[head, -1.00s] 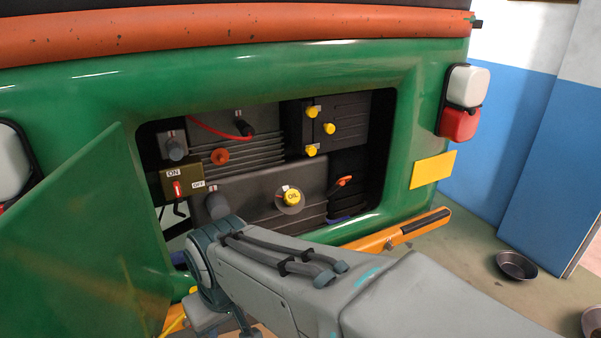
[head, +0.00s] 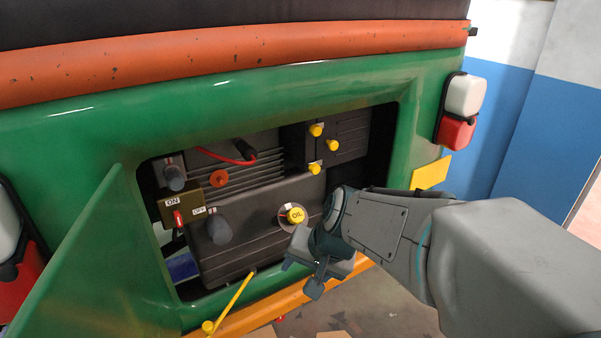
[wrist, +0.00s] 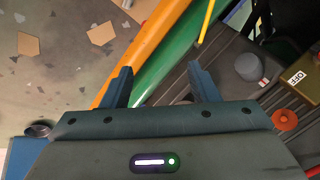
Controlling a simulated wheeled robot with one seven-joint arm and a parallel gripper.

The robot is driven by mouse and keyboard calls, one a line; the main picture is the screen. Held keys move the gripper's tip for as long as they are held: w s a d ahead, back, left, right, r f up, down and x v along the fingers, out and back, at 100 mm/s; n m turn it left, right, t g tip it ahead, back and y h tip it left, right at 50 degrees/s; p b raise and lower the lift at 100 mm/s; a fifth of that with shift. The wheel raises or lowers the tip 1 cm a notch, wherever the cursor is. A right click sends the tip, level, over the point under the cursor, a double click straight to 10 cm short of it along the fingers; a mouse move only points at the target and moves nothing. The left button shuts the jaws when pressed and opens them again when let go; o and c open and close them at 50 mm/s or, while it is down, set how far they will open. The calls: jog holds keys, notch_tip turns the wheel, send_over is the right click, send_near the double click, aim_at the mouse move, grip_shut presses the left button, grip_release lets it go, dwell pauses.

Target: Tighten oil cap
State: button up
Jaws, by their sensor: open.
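The yellow oil cap (head: 296,215), marked OIL, sits on the dark engine block in the open bay of the green rickshaw. A round plate with white and red marks shows around its left side. My gripper (head: 300,268) is below and close to the cap in the head view, apart from it. In the wrist view my gripper (wrist: 158,88) has its two fingers spread with nothing between them. The orange bumper and green body edge show beyond the fingers there. I cannot make out the oil cap in the wrist view.
The open green door (head: 95,265) stands at the left. A switch box (head: 182,208) with a red lever, several yellow knobs (head: 333,145) and an orange-red cap (head: 219,178) are in the bay. A yellow rod (head: 232,298) slants below. The orange bumper (head: 262,312) runs underneath.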

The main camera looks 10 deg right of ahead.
jog(key=w+d+r+m+t+p, duration=0.1)
jog(key=w+r+m+t+p, duration=0.15)
jog(key=w+r+m, duration=0.35)
jog(key=m+p, duration=0.3)
jog(key=m, duration=0.2)
send_near(298, 216)
jog(key=shift+t, duration=0.35)
jog(key=b+x, duration=0.4)
jog(key=x, duration=0.5)
jog(key=shift+s+a+f, duration=0.1)
jog(key=shift+s+f, duration=0.05)
jog(key=shift+f, duration=0.05)
jog(key=n+b, duration=0.1)
jog(key=n, duration=0.2)
jog(key=n+b, duration=0.4)
jog(key=shift+f, duration=0.15)
jog(key=n+b, duration=0.5)
jog(key=shift+n, duration=0.3)
jog(key=shift+r+n+b, duration=0.35)
jog(key=shift+n+b, duration=0.35)
jog(key=shift+c, duration=0.3)
